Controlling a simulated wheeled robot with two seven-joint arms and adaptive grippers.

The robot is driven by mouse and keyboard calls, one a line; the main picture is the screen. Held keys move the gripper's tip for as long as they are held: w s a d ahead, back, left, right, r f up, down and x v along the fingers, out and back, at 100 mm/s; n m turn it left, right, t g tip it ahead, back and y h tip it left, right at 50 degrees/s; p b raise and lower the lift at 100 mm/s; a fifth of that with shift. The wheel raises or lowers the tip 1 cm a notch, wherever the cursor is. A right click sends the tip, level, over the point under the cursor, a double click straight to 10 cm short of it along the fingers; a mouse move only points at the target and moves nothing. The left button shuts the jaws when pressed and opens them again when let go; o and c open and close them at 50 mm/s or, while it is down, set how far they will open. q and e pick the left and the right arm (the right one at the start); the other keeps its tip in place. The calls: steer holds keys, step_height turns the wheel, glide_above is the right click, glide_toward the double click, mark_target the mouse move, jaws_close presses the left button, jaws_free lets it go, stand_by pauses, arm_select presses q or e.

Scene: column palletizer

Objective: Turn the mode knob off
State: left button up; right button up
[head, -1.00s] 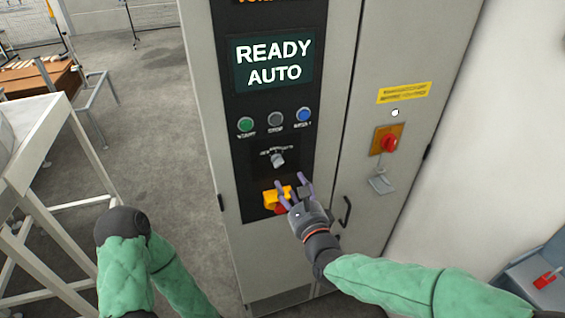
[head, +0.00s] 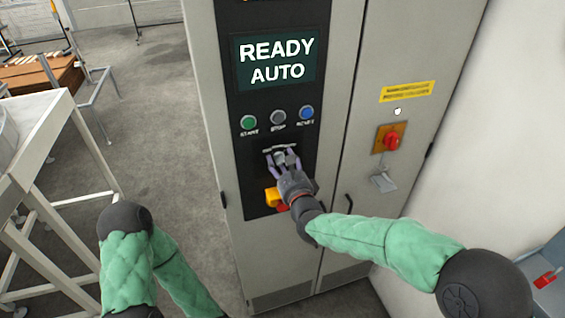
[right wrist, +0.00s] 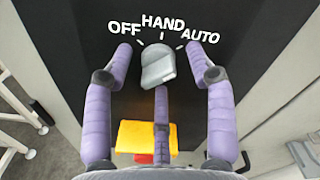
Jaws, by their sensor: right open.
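The mode knob (right wrist: 158,66) is a grey selector on the cabinet's black panel, with OFF, HAND and AUTO printed above it. In the head view the knob (head: 280,157) is partly covered by my right gripper (head: 283,160). The right gripper's purple fingers stand open on both sides of the knob in the right wrist view (right wrist: 160,52), with a gap on each side. A third finger shows below the knob. The display (head: 275,61) reads READY AUTO. My left gripper is out of view.
Green (head: 249,122), grey (head: 278,117) and blue (head: 306,112) buttons sit above the knob. A yellow block with a red part (right wrist: 148,136) sits below it. A red switch (head: 392,140) is on the right door. A white frame (head: 45,150) stands left.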

steer(key=c, duration=1.1)
